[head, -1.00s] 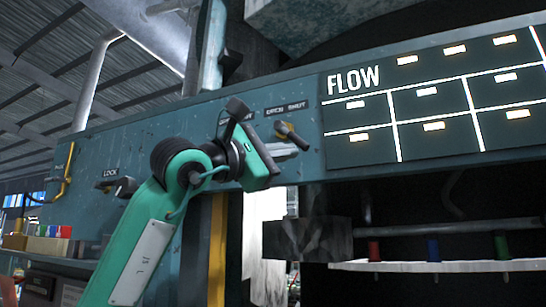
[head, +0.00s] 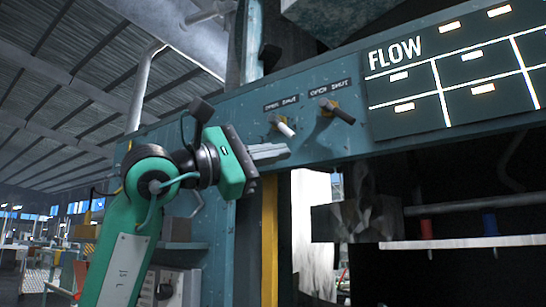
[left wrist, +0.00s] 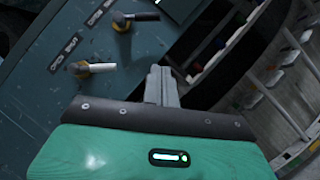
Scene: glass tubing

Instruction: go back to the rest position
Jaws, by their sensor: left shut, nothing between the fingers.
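My left gripper (head: 270,152) is green and black with grey fingers. It is shut with nothing between the fingers, held in front of the teal panel (head: 232,120), a little below the switches. It also shows in the left wrist view (left wrist: 162,82), apart from both switches. One switch with a white-tipped lever (head: 284,127) sits above the fingertips, and a second switch with a dark lever (head: 337,112) is to its right. Both have OPEN and SHUT labels. My right gripper is not in view.
A dark FLOW board (head: 460,75) with lit tags hangs at the upper right. Below it a white shelf (head: 460,243) holds coloured spools. A yellow vertical strip (head: 269,240) runs below my fingers. The open hall lies at the left.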

